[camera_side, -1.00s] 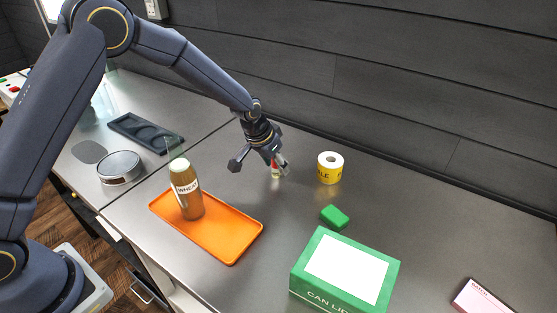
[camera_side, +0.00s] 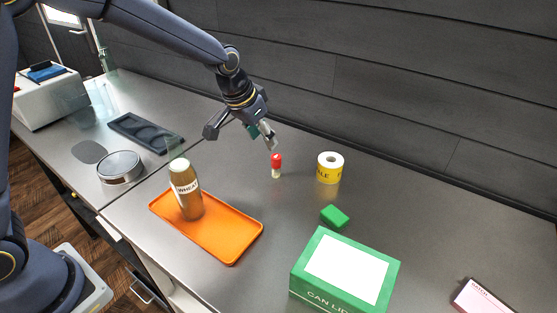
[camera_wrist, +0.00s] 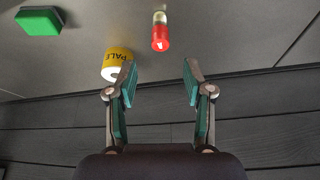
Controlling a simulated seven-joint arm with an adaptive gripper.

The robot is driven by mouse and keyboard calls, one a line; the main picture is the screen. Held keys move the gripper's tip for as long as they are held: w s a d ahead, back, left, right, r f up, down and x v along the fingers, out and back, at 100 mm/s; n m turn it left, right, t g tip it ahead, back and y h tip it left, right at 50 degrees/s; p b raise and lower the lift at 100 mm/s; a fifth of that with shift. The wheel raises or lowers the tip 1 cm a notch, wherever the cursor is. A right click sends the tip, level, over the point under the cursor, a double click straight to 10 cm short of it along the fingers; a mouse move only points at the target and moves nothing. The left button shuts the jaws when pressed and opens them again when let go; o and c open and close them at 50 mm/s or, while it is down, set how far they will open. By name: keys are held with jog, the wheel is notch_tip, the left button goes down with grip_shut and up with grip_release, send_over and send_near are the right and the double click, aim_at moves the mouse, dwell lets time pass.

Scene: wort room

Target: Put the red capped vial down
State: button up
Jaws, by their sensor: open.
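The red capped vial (camera_side: 276,166) stands upright on the grey counter, left of the yellow roll in the side view. Its red cap is on top and its pale body below. In the wrist view the vial (camera_wrist: 160,32) shows beyond the fingertips, apart from them. My gripper (camera_side: 240,134) is open and empty, up and to the left of the vial in the side view. In the wrist view my gripper (camera_wrist: 158,76) has its two fingers wide apart with nothing between them.
A yellow labelled roll (camera_side: 330,168), a green block (camera_side: 334,217) and a green box (camera_side: 345,272) stand to the right. An orange tray (camera_side: 232,238) holds a brown bottle (camera_side: 187,192). A dark wall (camera_side: 400,80) runs behind. Counter around the vial is clear.

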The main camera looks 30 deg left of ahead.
jog(key=shift+n+t, duration=0.4)
jog(key=shift+n, duration=0.4)
jog(key=s+a+r, duration=0.2)
jog(key=s+r, duration=0.2)
jog(key=s, duration=0.2)
jog(key=s+a+r, duration=0.3)
jog(key=s+r, duration=0.1)
jog(key=s, duration=0.3)
jog(key=s+a+r, duration=0.2)
jog(key=s+r, duration=0.2)
jog(key=s, duration=0.2)
jog(key=shift+s+a, duration=0.2)
jog(key=shift+s, duration=0.15)
jog(key=s+a+f, duration=0.1)
jog(key=s, duration=0.7)
jog(key=shift+s+a+n+y, duration=0.3)
jog(key=shift+s+a+y, duration=0.05)
jog(key=shift+y, duration=0.05)
